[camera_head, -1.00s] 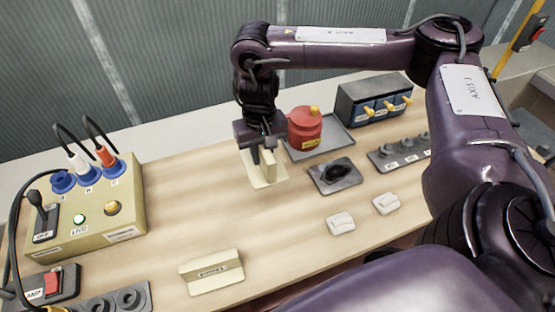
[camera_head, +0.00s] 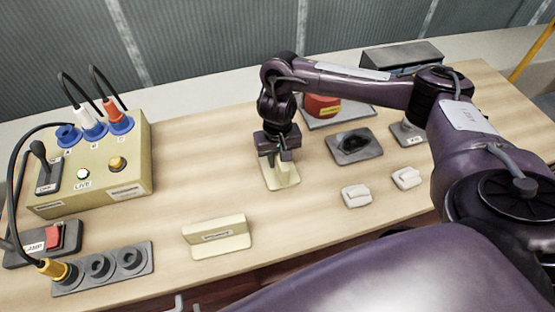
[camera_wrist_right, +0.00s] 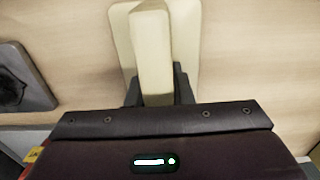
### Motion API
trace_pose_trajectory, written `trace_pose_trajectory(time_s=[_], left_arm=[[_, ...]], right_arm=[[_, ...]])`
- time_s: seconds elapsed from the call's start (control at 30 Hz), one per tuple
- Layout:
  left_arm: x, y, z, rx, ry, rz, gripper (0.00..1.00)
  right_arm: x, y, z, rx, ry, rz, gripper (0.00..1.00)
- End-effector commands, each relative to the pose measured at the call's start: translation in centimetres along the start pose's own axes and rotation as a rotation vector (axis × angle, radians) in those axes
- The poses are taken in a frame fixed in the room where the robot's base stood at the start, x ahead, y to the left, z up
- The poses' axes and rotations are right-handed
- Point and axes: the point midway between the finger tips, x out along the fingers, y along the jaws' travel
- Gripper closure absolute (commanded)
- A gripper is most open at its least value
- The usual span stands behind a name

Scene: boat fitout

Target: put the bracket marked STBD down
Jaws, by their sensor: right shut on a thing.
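My right gripper (camera_head: 280,156) is shut on a cream bracket (camera_head: 281,178), seen just under the fingers in the head view. In the right wrist view the bracket's upright plate (camera_wrist_right: 151,50) stands between the dark fingers, with its flat base (camera_wrist_right: 186,45) behind. The base is at or very near the bench top; I cannot tell whether it touches. No marking is visible on this bracket. A second cream bracket (camera_head: 218,238) stands on the bench nearer the front left, with a label too small to read. My left gripper is out of view.
A cream switch box (camera_head: 90,170) with plugs and cables stands at the left, with a grey socket strip (camera_head: 103,268) before it. Right of the held bracket are a dark-knobbed plate (camera_head: 354,146), two white blocks (camera_head: 356,196) and a red container (camera_head: 322,106). Bench between the brackets is clear.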

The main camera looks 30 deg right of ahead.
Motion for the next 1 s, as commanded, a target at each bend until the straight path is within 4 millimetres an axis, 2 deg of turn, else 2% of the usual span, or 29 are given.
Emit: trace_pose_trajectory(time_s=[0.37,0.4,0.53,0.87,1.0], left_arm=[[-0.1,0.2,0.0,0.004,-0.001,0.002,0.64],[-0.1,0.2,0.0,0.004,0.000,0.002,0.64],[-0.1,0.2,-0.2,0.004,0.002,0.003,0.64],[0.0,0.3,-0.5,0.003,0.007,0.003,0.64],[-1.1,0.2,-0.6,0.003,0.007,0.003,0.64]], right_arm=[[0.2,-0.1,-0.1,0.000,0.001,-0.001,1.00],[0.2,0.0,-0.1,-0.001,0.001,-0.001,0.75],[0.2,0.0,-0.1,-0.001,0.001,-0.001,0.58],[-0.1,0.0,-0.1,-0.001,0.003,-0.001,0.58],[-2.1,0.0,-0.2,-0.003,0.006,-0.001,0.58]])
